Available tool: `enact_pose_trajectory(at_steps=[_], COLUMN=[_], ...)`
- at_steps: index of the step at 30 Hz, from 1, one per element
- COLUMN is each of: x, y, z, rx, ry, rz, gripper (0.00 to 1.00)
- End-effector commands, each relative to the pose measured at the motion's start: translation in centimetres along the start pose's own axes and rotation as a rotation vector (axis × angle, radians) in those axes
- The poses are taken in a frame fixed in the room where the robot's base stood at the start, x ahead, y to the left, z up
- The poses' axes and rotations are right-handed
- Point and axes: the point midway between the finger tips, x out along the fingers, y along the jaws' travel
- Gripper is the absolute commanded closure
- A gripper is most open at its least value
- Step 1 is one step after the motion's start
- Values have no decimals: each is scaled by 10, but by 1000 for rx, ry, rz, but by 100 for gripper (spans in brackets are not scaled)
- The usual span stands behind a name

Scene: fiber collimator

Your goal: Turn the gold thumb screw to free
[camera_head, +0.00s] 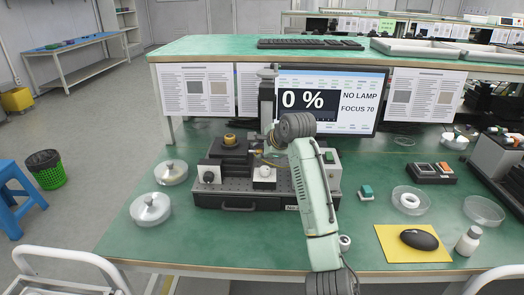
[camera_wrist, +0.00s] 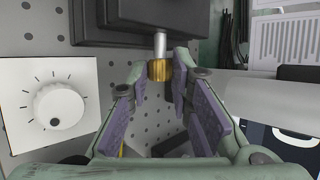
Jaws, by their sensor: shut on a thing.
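The gold thumb screw (camera_wrist: 158,72) shows in the wrist view, under a bright metal shaft that runs up to a dark block (camera_wrist: 150,18). My gripper (camera_wrist: 161,80) has its purple-padded fingers on either side of the screw, with the tips closed on it. In the head view my arm's end reaches over the dark optical bench (camera_head: 240,200). There the fingertips and the gold screw are too small and too covered to make out clearly.
A white dial panel (camera_wrist: 50,105) stands left of the fingers in the wrist view. The monitor (camera_head: 335,100) behind the bench reads 0 %, NO LAMP and FOCUS 70. Glass dishes (camera_head: 150,210) stand left of the bench. A mouse (camera_head: 419,239) lies on a yellow pad at right.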

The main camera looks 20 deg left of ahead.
Motion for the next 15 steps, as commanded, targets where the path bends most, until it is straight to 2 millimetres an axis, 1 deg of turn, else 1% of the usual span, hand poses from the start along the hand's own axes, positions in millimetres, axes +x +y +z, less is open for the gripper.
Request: enact_pose_trajectory(at_steps=[7,11,15], x=[3,6,5], y=[4,10,10], z=[0,0,0], rx=[-12,-51,-90], ry=[-3,-5,-5], rz=[-26,-122,-215], gripper=[100,100,100])
